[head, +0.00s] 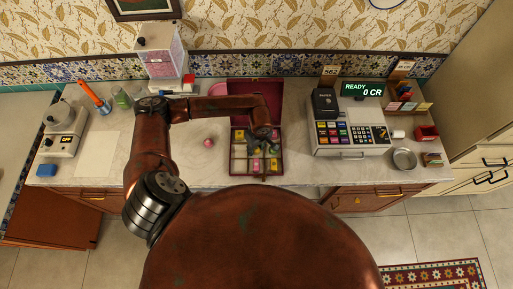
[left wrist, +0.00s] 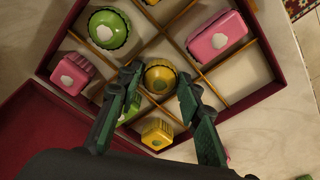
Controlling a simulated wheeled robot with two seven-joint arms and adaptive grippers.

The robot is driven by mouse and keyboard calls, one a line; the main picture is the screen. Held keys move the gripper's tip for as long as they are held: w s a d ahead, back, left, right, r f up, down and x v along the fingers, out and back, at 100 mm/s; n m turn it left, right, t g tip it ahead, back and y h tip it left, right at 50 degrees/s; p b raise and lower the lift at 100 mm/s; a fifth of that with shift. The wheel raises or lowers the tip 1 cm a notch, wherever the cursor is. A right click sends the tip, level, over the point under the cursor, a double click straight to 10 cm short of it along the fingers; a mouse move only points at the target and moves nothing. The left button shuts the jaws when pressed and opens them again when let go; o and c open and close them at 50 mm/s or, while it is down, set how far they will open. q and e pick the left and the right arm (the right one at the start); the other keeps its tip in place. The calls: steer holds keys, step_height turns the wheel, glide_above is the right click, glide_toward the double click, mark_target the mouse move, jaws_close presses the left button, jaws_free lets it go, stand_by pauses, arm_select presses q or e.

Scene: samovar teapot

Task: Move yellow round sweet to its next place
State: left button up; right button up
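The yellow round sweet (left wrist: 160,75) lies in a compartment of the maroon sweet box (left wrist: 283,88), with a pale mark on its top. My left gripper (left wrist: 160,82) is open over the box, with one dark green finger on each side of this sweet. There are gaps between the fingers and the sweet, and I cannot tell how far down the fingertips reach. In the head view the left gripper (head: 262,134) hangs over the box (head: 233,170) and hides part of it. My right gripper is not in view.
Other compartments hold a green round sweet (left wrist: 108,29), a pink oblong sweet (left wrist: 217,37), a pink sweet (left wrist: 72,73) and a yellow square sweet (left wrist: 157,132). Some compartments are empty. A pink round thing (head: 208,143) is on the counter left of the box. A cash register (head: 350,133) stands right.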

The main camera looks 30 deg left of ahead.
mark_target(258, 151)
arm_select(q)
steer(key=shift+r, duration=0.1)
steer(key=shift+r, duration=0.25)
step_height(258, 151, up, 12)
steer(key=d+b, duration=0.1)
steer(key=shift+s+d+f+b, duration=0.15)
steer(key=shift+s+f+b, duration=0.1)
steer(key=shift+s+b, duration=0.1)
